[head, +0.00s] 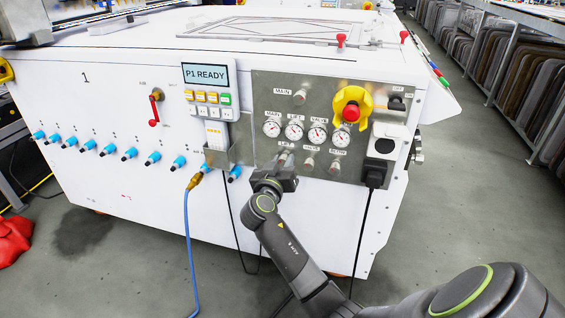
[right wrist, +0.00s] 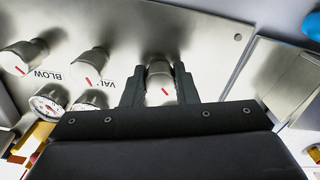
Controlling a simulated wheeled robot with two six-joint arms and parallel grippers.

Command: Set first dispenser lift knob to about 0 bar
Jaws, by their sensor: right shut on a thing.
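The lift knob (head: 283,158) is a small metal knob under the "LIFT" label on the steel panel (head: 262,100). In the right wrist view the knob (right wrist: 161,84) sits between the two dark fingers of my right gripper (right wrist: 160,88), with its red mark facing the camera. My right gripper (head: 275,174) is shut on this knob and covers part of it in the head view. The lift gauge (head: 294,130) is a round white dial above; its reading is too small to tell. My left gripper is not in view.
The valve knob (head: 309,164) and blow knob (head: 334,167) stand close to the right. A yellow-collared red emergency button (head: 351,112) is above, and a black plug (head: 376,173) with cable is at far right. A blue hose (head: 187,240) hangs at left. The floor in front is grey.

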